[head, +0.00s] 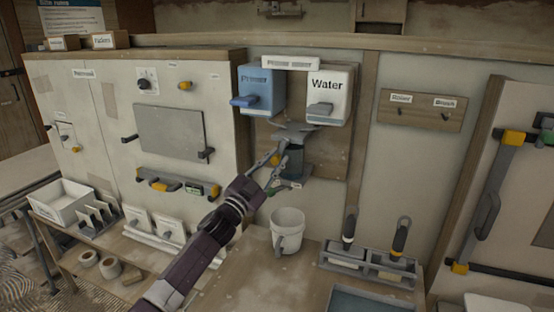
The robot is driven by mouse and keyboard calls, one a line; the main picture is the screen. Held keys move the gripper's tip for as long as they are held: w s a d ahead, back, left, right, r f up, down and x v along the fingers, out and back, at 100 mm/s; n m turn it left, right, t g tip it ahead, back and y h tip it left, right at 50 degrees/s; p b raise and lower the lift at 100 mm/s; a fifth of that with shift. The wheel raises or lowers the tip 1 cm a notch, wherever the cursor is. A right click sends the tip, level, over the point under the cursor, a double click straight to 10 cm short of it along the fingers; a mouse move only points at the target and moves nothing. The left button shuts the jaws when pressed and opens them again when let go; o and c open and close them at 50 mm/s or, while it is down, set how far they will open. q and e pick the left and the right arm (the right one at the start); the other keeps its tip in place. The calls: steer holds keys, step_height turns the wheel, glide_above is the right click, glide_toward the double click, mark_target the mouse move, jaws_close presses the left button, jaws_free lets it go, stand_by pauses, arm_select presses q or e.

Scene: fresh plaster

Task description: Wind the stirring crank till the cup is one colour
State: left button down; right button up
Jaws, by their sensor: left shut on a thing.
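The cup (294,161) looks dark grey-blue and stands upright on the wooden board below the two dispensers. A grey part (295,132) sits just above its rim. My left gripper (278,166) reaches in from the lower left, at the cup's left side. Its fingers are shut on a small part with a yellowish bit between them, which looks like the stirring crank's handle. The fingers hide most of the crank. The cup's contents are too dark and small to tell their colour. My right gripper is not in view.
A blue dispenser (259,91) and a white Water dispenser (328,95) hang above. A grey rack (367,264) with two handled tools is to the right. Bare bench top lies in front.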

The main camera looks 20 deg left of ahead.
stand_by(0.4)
arm_select(q)
steer(key=c, duration=1.7)
jaws_free()
steer(key=shift+c, duration=0.2)
steer(key=v, duration=1.2)
